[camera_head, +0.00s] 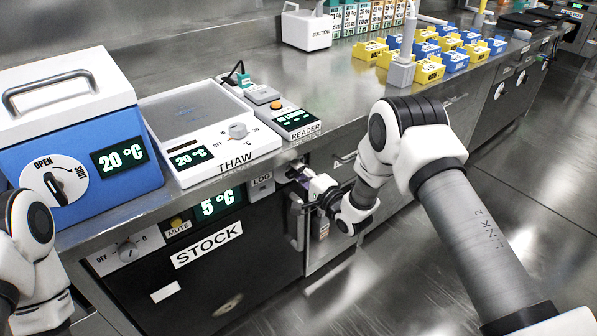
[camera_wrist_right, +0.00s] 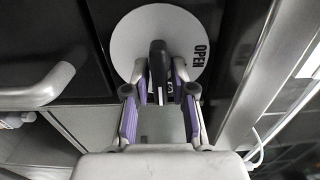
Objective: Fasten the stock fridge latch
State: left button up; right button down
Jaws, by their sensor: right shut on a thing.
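The stock fridge (camera_head: 232,285) has a black front with a STOCK label and a 5 °C display, under the bench at the lower left. Its latch shows in the right wrist view as a pale round plate (camera_wrist_right: 125,45) marked OPEN, with a dark lever (camera_wrist_right: 157,55) in the middle. My right gripper (camera_wrist_right: 160,82) is shut on this lever, one purple-sided finger on each side of it. In the head view my right gripper (camera_head: 302,178) is at the fridge front's upper right and hides most of the latch. My left arm shows at the left edge, its gripper out of view.
A grey bar handle (camera_wrist_right: 38,92) is left of the latch in the wrist view. The bench above holds a blue box (camera_head: 105,160), the thaw unit (camera_head: 225,150), a reader (camera_head: 297,122) and several yellow and blue blocks (camera_head: 455,62). The floor at right is clear.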

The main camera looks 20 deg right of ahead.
jog(key=c, duration=1.2)
grip_release()
jog(key=shift+o, duration=0.2)
jog(key=v, duration=1.2)
